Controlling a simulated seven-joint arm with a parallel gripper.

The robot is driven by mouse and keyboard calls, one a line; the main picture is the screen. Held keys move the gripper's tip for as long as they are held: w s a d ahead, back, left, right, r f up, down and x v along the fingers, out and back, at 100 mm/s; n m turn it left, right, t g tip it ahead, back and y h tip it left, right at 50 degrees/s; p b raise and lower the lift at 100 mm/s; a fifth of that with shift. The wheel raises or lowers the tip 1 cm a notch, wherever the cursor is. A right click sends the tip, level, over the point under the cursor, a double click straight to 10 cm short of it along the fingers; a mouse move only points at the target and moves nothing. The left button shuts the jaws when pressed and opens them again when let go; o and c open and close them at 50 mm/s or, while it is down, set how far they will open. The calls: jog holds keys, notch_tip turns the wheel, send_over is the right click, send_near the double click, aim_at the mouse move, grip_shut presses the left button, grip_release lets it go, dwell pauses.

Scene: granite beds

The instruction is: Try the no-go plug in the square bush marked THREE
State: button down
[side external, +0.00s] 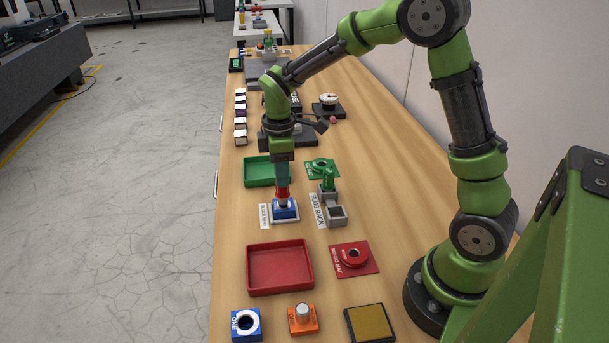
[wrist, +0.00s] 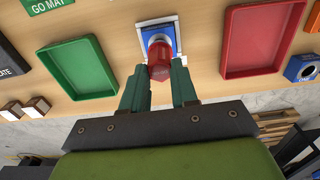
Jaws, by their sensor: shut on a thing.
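My gripper (side external: 283,178) is shut on the red no-go plug (side external: 283,194) and holds it upright over the blue bush (side external: 285,209) in the white-edged nest (side external: 293,220). In the wrist view, the red plug (wrist: 160,54) stands between the fingers (wrist: 158,80), in front of the blue bush (wrist: 148,36). The plug's lower end is at the top of the bush; I cannot tell whether it has entered the bore. No mark on this bush is legible. The plug rack (side external: 337,214) is just right of the nest, with a green plug (side external: 328,181) standing in it.
An empty green tray (side external: 249,174) lies behind the nest, an empty red tray (side external: 253,280) in front. A green mat (side external: 312,176) and red mat (side external: 370,268) lie to the right.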

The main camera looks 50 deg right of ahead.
jog(key=shift+r, duration=1.45)
jog(key=shift+d, duration=0.1)
